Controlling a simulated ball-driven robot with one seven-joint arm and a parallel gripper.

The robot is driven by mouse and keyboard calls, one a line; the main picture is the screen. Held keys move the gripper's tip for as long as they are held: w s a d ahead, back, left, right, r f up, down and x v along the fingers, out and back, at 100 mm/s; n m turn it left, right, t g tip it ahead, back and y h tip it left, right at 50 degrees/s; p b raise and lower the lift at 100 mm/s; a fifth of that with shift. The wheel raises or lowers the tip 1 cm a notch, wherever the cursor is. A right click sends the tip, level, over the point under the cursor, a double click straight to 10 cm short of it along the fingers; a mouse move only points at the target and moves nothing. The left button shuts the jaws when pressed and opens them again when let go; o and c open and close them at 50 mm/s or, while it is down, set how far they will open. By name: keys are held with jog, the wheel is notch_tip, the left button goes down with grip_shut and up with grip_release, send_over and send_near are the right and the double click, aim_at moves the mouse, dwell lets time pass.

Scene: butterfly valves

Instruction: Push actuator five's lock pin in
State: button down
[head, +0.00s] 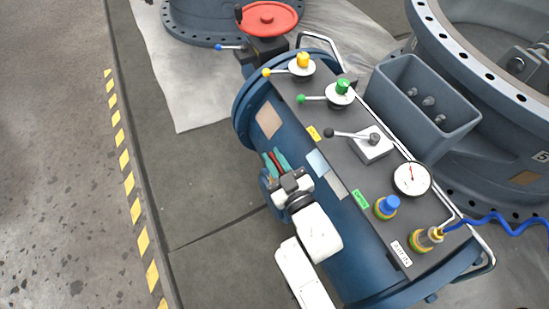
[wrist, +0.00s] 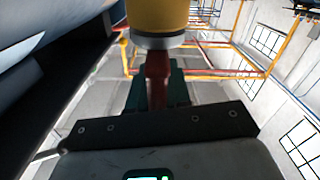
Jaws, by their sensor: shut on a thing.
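My gripper (head: 275,161) is beside the left flank of the blue cylindrical actuator body (head: 262,117) in the head view. Its teal fingers are closed on a narrow red piece, seen between them in the wrist view (wrist: 157,82). The red piece meets the pale lower end of a yellow cylinder (wrist: 159,14), whose top is cut off. I cannot tell whether the red piece belongs to the lock pin, or how far in any pin sits. A "5" plate (head: 541,156) shows on the grey valve body at right.
The actuator's top panel carries yellow (head: 302,60) and green (head: 343,87) knobs, a black-tipped lever (head: 330,133), a gauge (head: 412,179) and a blue cap (head: 389,203). A blue hose (head: 497,219) runs right. A red handwheel (head: 267,18) stands behind. Floor at left is clear.

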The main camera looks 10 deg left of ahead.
jog(key=c, duration=1.3)
grip_release()
jog(key=shift+w+d+f, duration=0.15)
jog(key=shift+d+f, duration=0.15)
jog(key=shift+d, duration=0.05)
jog(key=shift+o, duration=0.8)
jog(key=shift+a+r, duration=0.1)
jog(key=p+v, duration=0.2)
jog(key=v, duration=0.9)
jog(key=shift+p, duration=0.35)
